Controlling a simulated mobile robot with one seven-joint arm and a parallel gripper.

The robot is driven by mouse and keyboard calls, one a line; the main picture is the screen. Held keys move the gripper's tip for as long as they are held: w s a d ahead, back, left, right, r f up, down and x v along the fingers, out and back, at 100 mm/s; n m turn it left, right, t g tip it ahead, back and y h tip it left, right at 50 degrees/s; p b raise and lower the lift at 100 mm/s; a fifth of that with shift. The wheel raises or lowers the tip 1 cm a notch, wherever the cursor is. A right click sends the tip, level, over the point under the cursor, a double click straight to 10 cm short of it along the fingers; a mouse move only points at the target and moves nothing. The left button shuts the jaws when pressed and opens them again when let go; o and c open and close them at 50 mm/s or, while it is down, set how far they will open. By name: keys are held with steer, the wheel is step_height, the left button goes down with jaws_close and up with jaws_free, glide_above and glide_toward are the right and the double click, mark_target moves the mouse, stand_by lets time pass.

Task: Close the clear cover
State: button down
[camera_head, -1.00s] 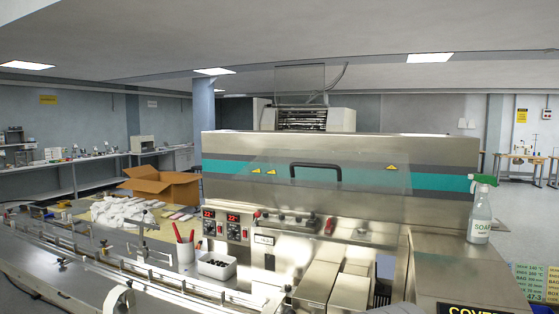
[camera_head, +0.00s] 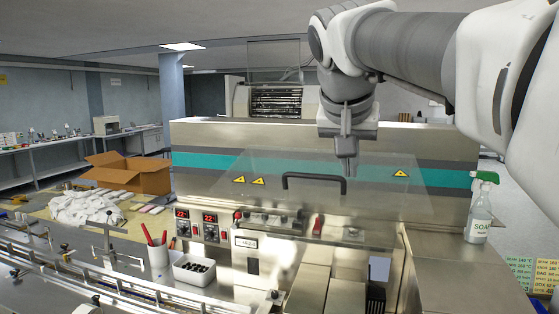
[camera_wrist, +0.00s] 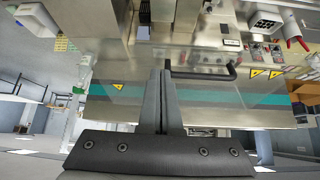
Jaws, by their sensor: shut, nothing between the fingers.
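The clear cover (camera_head: 260,205) is a see-through panel on the front of the steel machine. It slopes out from the machine over the control area and carries yellow warning stickers. Its black bar handle (camera_head: 300,176) runs across the middle. In the wrist view the handle (camera_wrist: 205,76) appears just right of the fingertips. My gripper (camera_head: 346,172) is shut and empty, pointing down at the right end of the handle; it also shows in the wrist view (camera_wrist: 168,74). I cannot tell whether the fingers touch the handle or the cover.
A soap spray bottle (camera_head: 479,212) stands on the steel top at the right. A white bin (camera_head: 195,268) and a cup of red-handled tools (camera_head: 158,258) stand at the lower left. A cardboard box (camera_head: 130,174) sits further left.

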mark_target(345, 181)
steer(key=w+d+r+m, duration=0.1)
steer(key=w+r+m, duration=0.1)
steer(key=w+r, duration=0.3)
steer(key=shift+h, duration=0.3)
steer(key=p+x, duration=0.1)
steer(key=x, duration=0.8)
steer(key=shift+w+d+f, duration=0.1)
steer(key=shift+w, duration=0.15)
steer(key=s, duration=0.1)
steer(key=s+a, duration=0.1)
steer(key=shift+s+a+f, duration=0.55)
steer(key=shift+s+f, duration=0.05)
steer(key=shift+s, duration=0.05)
steer(key=shift+f, duration=0.15)
